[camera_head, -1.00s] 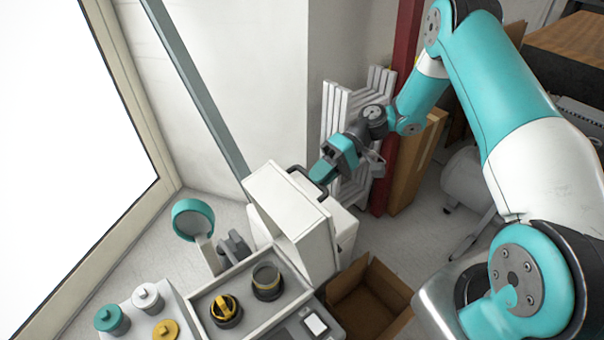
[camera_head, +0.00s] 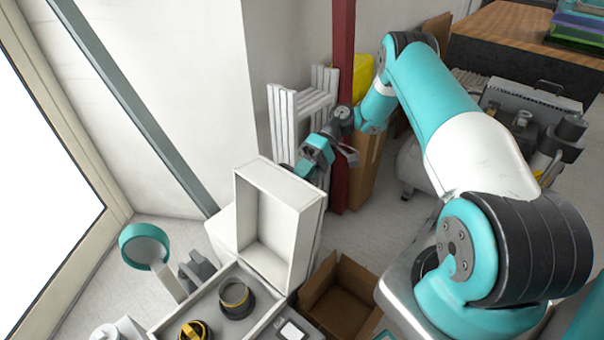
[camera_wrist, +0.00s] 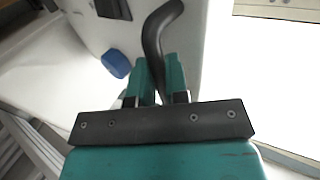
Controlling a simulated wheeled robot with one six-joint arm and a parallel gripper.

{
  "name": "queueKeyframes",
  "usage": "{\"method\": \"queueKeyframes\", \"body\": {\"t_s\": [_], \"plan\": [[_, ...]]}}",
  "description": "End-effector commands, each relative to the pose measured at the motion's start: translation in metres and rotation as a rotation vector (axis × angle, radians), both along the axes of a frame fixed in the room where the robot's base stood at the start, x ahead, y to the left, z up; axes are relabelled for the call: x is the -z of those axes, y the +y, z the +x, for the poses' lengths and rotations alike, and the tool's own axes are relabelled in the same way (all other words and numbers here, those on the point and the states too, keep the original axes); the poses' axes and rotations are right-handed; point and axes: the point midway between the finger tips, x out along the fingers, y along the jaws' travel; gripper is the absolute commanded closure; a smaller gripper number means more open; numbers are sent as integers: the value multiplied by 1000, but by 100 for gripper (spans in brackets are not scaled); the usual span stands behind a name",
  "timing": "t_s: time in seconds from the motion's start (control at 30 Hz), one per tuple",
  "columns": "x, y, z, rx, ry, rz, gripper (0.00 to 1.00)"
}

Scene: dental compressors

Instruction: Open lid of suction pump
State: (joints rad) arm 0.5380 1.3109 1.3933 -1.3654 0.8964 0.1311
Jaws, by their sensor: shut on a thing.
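The suction pump is a white box (camera_head: 258,330) whose white lid (camera_head: 305,235) stands raised at the back, its hollow inside facing the head camera. Inside the open body are a dark round jar (camera_head: 236,300) and a yellow and black knob (camera_head: 194,332). My gripper (camera_head: 318,165) is behind the lid near its upper right edge. In the wrist view my gripper (camera_wrist: 161,80) is shut on the curved black handle (camera_wrist: 158,32), which passes between the teal fingers. In the head view the lid hides the handle.
An open cardboard box (camera_head: 343,300) stands on the floor right of the pump. A teal-rimmed round container (camera_head: 145,243) is at the left. White slatted panels (camera_head: 300,115) and a red post (camera_head: 342,100) stand behind my gripper. A blue knob (camera_wrist: 116,64) shows beside the handle.

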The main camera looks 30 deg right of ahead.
Motion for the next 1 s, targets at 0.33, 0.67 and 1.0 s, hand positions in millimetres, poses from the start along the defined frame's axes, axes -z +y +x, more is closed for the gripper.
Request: {"method": "queueKeyframes", "body": {"t_s": [0.33,0.67,1.0], "plan": [[4,2,-2,1,14,1,60],[-11,0,-1,2,6,-1,60],[-94,1,-1,0,5,-1,60]]}}
